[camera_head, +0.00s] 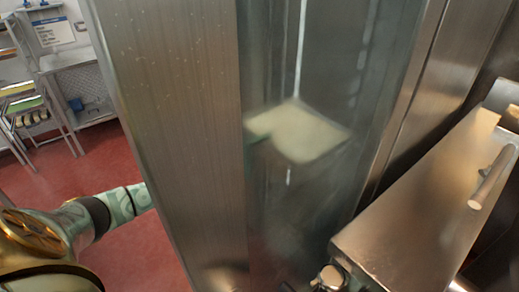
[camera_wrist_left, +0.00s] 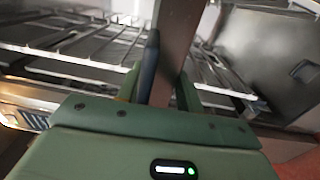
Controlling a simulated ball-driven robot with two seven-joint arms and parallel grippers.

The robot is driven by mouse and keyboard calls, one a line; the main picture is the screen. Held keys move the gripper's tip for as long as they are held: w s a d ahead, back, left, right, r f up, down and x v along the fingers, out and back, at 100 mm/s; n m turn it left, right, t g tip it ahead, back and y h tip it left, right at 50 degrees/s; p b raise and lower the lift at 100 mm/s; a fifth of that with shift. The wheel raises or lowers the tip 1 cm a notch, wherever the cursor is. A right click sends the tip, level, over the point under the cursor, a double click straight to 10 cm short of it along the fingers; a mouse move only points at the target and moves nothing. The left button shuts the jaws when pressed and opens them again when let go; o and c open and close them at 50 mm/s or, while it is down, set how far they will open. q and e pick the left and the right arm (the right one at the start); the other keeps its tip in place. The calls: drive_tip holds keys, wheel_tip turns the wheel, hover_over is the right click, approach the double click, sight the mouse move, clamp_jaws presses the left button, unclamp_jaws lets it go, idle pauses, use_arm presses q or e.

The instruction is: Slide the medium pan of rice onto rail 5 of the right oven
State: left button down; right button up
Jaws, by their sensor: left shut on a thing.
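The pan of rice (camera_head: 302,133), a pale flat rectangle, shows through a hazy glass panel in the head view. My left gripper (camera_head: 258,140) is a blurred green shape at the pan's left corner. In the left wrist view my left gripper (camera_wrist_left: 160,95) is shut on a thin metal strip (camera_wrist_left: 180,35), which looks like the pan seen edge-on. Wire rails (camera_wrist_left: 75,45) of an oven lie on both sides of the strip. I cannot tell which rail number is level with the pan, or whether it touches one. My right gripper is in neither view.
A tall steel panel (camera_head: 175,110) stands beside the glass and hides part of my left arm. A steel unit (camera_head: 415,215) with a bar handle (camera_head: 492,177) fills the right. Shelving (camera_head: 80,75) stands at the back left, over open red floor (camera_head: 135,250).

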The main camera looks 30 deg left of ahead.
use_arm(q)
drive_tip(key=shift+w+r, duration=0.1)
drive_tip(key=shift+r, duration=0.3)
drive_tip(key=shift+p, duration=0.45)
idle(0.4)
idle(0.3)
drive_tip(key=shift+w, duration=0.15)
drive_tip(key=shift+b+x, duration=0.85)
drive_tip(key=shift+x, duration=0.8)
drive_tip(key=shift+w+d+f, duration=0.1)
